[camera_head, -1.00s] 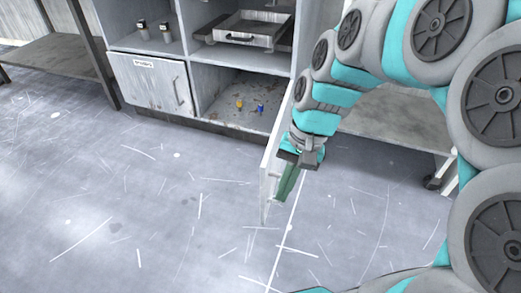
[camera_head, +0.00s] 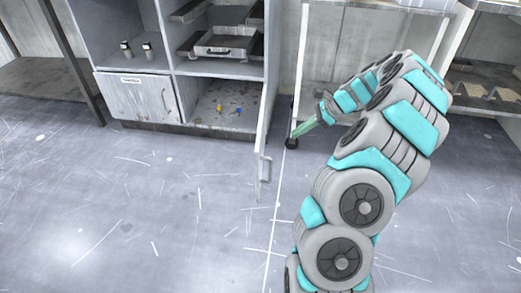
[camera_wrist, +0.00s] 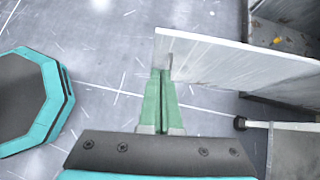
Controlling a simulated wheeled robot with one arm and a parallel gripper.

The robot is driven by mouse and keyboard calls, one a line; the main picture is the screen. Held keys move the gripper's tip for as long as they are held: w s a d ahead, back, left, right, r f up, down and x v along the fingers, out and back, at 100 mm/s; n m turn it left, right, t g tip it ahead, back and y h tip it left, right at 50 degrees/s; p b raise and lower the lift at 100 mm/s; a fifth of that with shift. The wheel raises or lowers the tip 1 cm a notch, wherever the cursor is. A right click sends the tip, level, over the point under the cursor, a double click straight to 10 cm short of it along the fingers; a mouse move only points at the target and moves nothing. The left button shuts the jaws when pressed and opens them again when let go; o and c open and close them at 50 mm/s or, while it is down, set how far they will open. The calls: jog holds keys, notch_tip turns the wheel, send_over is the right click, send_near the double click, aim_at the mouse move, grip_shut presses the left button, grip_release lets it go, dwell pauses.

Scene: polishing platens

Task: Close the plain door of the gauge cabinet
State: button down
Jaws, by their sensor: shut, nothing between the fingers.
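The gauge cabinet (camera_head: 170,70) stands at the back left. Its plain door (camera_head: 263,145) hangs open at the lower right bay and sticks out toward me, nearly edge-on, with a bar handle (camera_head: 265,169) near its free edge. In the wrist view the door (camera_wrist: 235,62) is a pale panel running right from the fingertips. My gripper (camera_head: 296,133) is shut and empty, right of the door with its green fingers pointing left at it. In the wrist view the gripper (camera_wrist: 161,73) tips meet the door's near end in the picture; I cannot tell whether they touch.
The labelled left door (camera_head: 138,98) is shut. Small yellow and blue items (camera_head: 228,108) lie inside the open bay. Trays (camera_head: 225,42) sit on the shelf above. A wheeled trolley (camera_head: 345,85) stands behind my arm. The floor in front of the door is clear.

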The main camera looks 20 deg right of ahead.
jog(key=w+r+x, duration=0.1)
jog(key=x, duration=1.1)
jog(key=shift+a+m+p, duration=0.3)
jog(key=shift+a+m, duration=0.1)
jog(key=shift+a, duration=0.1)
jog(key=shift+a, duration=0.1)
